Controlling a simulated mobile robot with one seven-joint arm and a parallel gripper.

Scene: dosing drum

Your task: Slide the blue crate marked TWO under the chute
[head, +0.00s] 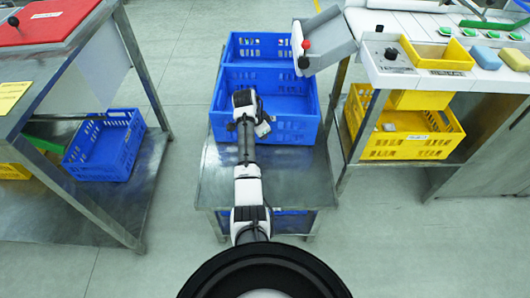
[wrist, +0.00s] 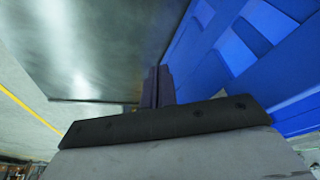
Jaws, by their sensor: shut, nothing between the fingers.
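Two blue crates sit one behind the other on a metal table in the head view: a near crate (head: 295,133) and a far crate (head: 258,40). I cannot read a TWO mark on either. The grey chute (head: 328,42), with a red knob, slopes down beside the crates on their right. My arm reaches over the table to the near crate, and my gripper (head: 244,104) overlaps it in the picture; its fingertips are hidden there. In the wrist view my gripper (wrist: 160,86) is shut and empty, close beside a slotted blue crate wall (wrist: 245,55). Contact cannot be told.
The table's bare metal top (head: 212,180) lies in front of the near crate. A bench at right holds a yellow tray (head: 437,54), with a yellow crate (head: 405,145) below. Another bench at left has a blue crate (head: 104,146) on its lower shelf. Floor shows between.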

